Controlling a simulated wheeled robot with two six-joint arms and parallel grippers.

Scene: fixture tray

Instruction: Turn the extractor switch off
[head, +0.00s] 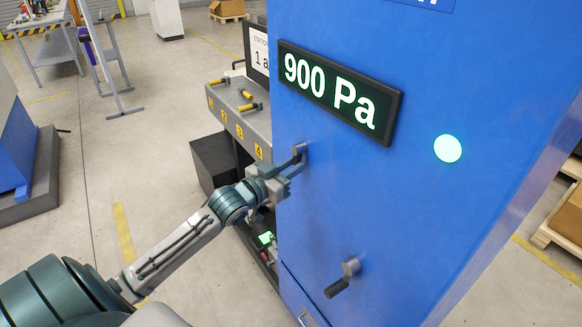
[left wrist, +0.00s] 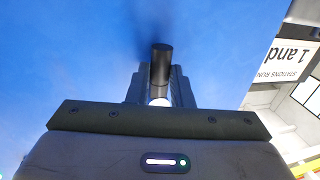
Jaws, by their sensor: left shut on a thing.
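The blue cabinet (head: 330,180) carries a lit display (head: 338,88) reading 900 Pa and a round green lamp (head: 448,149). My left gripper (head: 292,165) is at the cabinet's front face, below the display's left end. In the left wrist view, its dark fingers (left wrist: 160,90) are shut on a switch handle (left wrist: 161,60), a black cylinder that sticks out past them. The fingers hide part of the handle. No label shows which switch this is. Lower on the cabinet is a second lever (head: 343,278) with a grey hub and black grip, untouched. My right gripper is out of view.
A grey fixture tray (head: 240,112) with numbered places and yellow-handled parts stands left of the cabinet, close behind my left gripper. A sign (head: 259,51) stands at its back. A green-lit item (head: 266,238) sits lower down. Open floor lies to the left.

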